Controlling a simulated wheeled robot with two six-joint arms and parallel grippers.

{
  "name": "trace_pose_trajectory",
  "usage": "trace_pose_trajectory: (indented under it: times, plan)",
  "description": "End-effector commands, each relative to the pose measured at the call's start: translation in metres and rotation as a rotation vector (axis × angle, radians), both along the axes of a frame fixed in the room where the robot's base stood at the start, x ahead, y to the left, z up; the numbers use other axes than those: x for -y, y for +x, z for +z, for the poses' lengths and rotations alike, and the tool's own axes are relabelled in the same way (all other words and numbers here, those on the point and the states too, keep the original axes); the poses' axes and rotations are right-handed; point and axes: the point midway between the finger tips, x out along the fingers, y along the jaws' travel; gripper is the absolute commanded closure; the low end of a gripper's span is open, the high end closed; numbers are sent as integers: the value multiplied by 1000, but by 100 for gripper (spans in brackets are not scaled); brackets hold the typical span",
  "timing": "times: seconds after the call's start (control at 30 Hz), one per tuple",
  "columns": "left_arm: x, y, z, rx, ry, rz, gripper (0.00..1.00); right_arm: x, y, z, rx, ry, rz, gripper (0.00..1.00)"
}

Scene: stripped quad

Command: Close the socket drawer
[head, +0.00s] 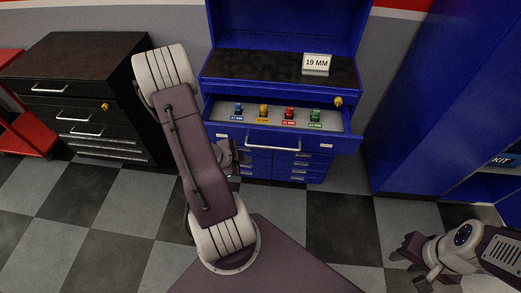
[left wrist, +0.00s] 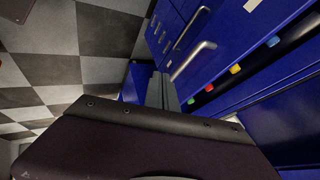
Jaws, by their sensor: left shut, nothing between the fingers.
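The blue socket drawer (head: 345,143) is pulled out of the blue cabinet. Its silver bar handle (head: 273,145) runs across the front and also shows in the left wrist view (left wrist: 193,60). Blue, yellow, red (head: 289,114) and green sockets stand in a row inside, each with a label. My left gripper (head: 230,160) is by the left part of the drawer front, left of the handle and partly hidden by my arm. Its fingers (left wrist: 163,88) are together and empty; contact with the drawer cannot be told. My right gripper (head: 408,252) is open and empty at the lower right, away from the drawer.
A "19 MM" sign (head: 316,64) stands on the dark cabinet top above the drawer. Smaller blue drawers (head: 290,166) lie below. A black drawer cabinet (head: 80,100) stands left, and a tall blue cabinet (head: 430,90) right. The checkered floor in front is clear.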

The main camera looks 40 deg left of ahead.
Motion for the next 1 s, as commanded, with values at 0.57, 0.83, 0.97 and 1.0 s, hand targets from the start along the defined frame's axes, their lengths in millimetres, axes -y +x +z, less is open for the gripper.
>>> trace_pose_trajectory:
  times: [0.57,0.83,0.97,1.0]
  plan:
    - [6,31,-44,0,-2,-7,100,0,0,-81,0,0,0,64]
    - [8,69,-77,1,1,-4,100,0,0,-94,0,0,0,64]
    - [-4,86,-69,3,2,-3,100,0,0,-82,1,0,0,64]
    - [-7,90,-68,2,2,-2,100,0,0,-81,1,0,0,64]
